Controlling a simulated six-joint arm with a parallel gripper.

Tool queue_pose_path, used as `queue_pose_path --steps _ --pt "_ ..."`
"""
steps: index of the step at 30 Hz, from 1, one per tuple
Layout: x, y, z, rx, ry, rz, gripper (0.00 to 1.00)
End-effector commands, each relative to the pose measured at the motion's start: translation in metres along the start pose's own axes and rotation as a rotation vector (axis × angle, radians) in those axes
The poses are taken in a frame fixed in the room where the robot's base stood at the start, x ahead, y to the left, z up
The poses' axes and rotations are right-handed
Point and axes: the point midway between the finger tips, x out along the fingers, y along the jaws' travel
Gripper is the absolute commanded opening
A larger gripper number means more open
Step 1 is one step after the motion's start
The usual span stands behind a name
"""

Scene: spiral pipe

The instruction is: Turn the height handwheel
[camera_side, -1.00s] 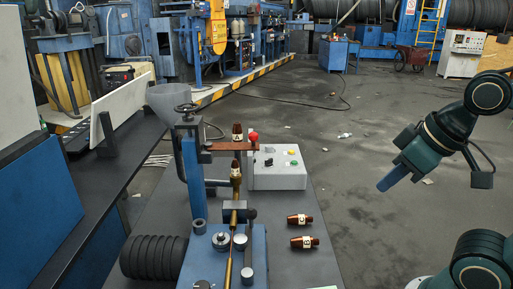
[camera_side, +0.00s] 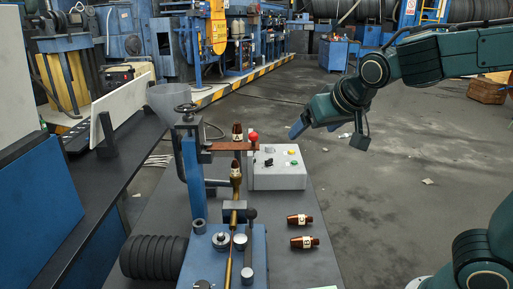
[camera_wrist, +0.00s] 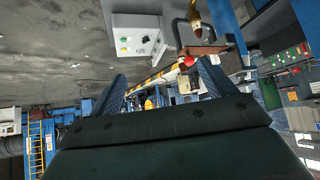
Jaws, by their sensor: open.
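The height handwheel (camera_side: 187,107) is a small dark wheel on top of the blue column (camera_side: 193,165) left of centre in the side view. I cannot make it out clearly in the wrist view. My gripper (camera_side: 298,128) is to the right of the handwheel, well apart from it, beyond the right end of the brown arm plate. Its blue fingers point left and down. In the wrist view the two blue fingers of my gripper (camera_wrist: 165,82) stand wide apart with nothing held between them.
A brown plate (camera_side: 222,146) with a red knob (camera_side: 253,136) and a labelled brown piece (camera_side: 237,132) juts right from the column. A grey control box (camera_side: 277,168) stands behind. Two brown pieces (camera_side: 300,219) (camera_side: 304,242) lie on the table. A grey funnel (camera_side: 170,102) is close behind the handwheel.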

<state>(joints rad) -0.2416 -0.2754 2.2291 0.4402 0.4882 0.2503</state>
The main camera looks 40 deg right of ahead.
Motion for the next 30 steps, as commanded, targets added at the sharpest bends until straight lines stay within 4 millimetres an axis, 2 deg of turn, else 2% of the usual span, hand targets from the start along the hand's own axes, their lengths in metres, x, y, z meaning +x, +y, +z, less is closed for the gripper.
queue_pose_path --steps 6,15,21,30 --pt "0.033 -0.031 -0.04 0.054 0.119 0.064 0.83" --pt "0.068 -0.082 -0.081 0.095 0.318 0.126 0.83" --pt "0.086 -0.124 -0.097 0.096 0.465 0.145 0.83" --pt "0.101 -0.194 -0.101 0.065 0.694 0.134 0.83"
